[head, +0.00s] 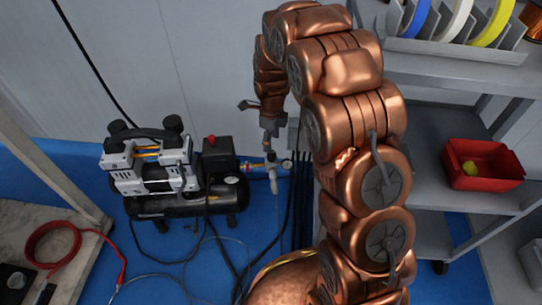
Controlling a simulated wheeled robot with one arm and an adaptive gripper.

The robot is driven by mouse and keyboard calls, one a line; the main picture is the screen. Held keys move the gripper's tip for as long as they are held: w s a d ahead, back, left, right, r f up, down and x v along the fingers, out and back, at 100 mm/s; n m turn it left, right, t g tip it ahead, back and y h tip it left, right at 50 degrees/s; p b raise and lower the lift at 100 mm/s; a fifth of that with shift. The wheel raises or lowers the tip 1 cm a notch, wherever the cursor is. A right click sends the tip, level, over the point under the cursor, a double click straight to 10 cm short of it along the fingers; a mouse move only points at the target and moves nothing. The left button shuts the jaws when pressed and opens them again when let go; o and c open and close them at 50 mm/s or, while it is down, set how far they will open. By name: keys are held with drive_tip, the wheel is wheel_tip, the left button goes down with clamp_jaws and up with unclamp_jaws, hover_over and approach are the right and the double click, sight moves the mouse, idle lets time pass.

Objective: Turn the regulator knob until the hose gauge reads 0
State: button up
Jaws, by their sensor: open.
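A small round white gauge (287,164) sits on the right side of the regulator fitting (273,178), beside the compressor. Its needle and reading are too small to make out. The regulator knob seems to be at the top of this fitting, but it is too small and too close to my gripper to see clearly. My gripper (268,146) points down just above the fitting, and its jaws are open. I cannot tell whether the jaws are around the knob or above it, or whether they touch it.
A black compressor (175,208) with silver motor heads stands left of the regulator on the blue floor (170,245). Dark cables hang on the wall just right of it. A grey shelf (425,180) with a red bin (484,182) stands right. A bench with a red hose (54,250) is left.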

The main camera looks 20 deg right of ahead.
sight(271, 156)
wheel_tip(271, 156, down, 7)
drive_tip(key=shift+b, duration=1.1)
clamp_jaws()
drive_tip(key=shift+s+r+n+p, duration=0.1)
drive_tip(key=shift+r+n+p, duration=0.05)
drive_tip(key=shift+n+p, duration=0.35)
